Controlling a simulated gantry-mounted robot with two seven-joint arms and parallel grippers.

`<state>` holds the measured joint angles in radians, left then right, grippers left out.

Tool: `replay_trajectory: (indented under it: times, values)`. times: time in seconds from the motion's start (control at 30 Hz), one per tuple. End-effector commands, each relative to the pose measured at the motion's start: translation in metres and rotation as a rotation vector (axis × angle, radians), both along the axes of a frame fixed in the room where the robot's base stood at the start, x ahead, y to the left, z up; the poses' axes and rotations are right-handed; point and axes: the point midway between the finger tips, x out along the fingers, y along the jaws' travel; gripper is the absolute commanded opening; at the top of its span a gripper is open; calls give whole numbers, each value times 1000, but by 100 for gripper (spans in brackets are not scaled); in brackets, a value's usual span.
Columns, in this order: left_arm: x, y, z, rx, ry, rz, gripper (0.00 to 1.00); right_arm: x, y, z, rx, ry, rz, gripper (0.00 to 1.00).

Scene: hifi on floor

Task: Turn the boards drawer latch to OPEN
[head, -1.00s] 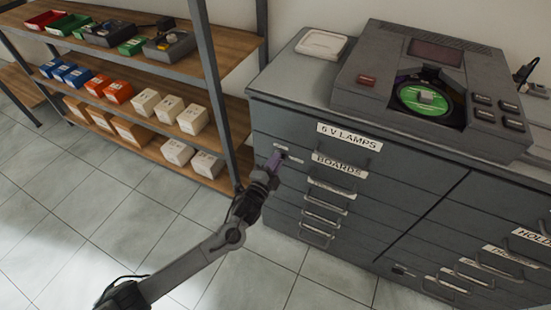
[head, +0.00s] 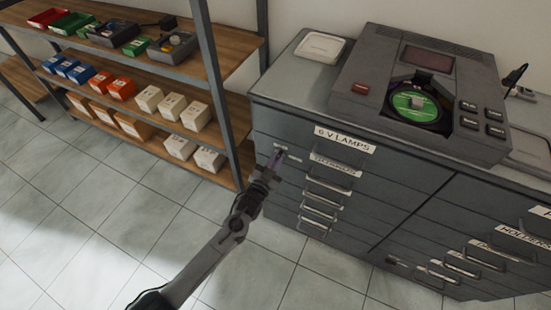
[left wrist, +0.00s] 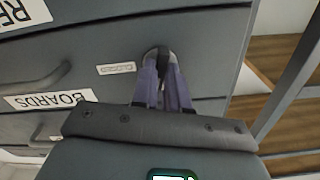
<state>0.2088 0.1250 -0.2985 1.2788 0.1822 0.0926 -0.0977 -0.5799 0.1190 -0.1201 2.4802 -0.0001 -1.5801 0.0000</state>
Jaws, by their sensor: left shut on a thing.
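My left gripper (head: 274,162) is at the upper left of the grey cabinet's drawer fronts. In the left wrist view its two purple fingers (left wrist: 165,82) are shut on the dark latch (left wrist: 158,56), whose lower part they hide. A small plate (left wrist: 115,68) beside the latch seems to read CLOSED. The boards drawer's label (left wrist: 48,100) reads BOARDS in the left wrist view; its label strip (head: 335,164) also shows in the head view, below the 6 V LAMPS label. My right gripper is not in view.
A disc player (head: 420,95) and a white tray (head: 320,47) sit on the cabinet top. A shelf rack (head: 215,75) with boxes and bins stands close left of the cabinet. Drawer handles (head: 328,185) stick out below the label. The tiled floor (head: 110,215) in front is clear.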

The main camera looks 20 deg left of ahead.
Motion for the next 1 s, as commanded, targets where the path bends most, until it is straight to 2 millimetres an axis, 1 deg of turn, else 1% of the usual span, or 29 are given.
replay_trajectory:
  times: [0.03, 0.2, 0.4, 0.6, 1.0]
  values:
    - [-1, 0, -1, -38, 10, 3, 0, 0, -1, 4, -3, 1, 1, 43]
    - [-1, 0, -1, -157, 20, 3, 0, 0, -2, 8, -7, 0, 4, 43]
    - [-1, 0, -2, -252, 28, 2, 0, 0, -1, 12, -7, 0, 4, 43]
    - [-1, 0, -3, -299, 32, 2, 0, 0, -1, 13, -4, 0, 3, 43]
    - [-1, 1, -3, -311, 34, 2, 0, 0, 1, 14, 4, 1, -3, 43]
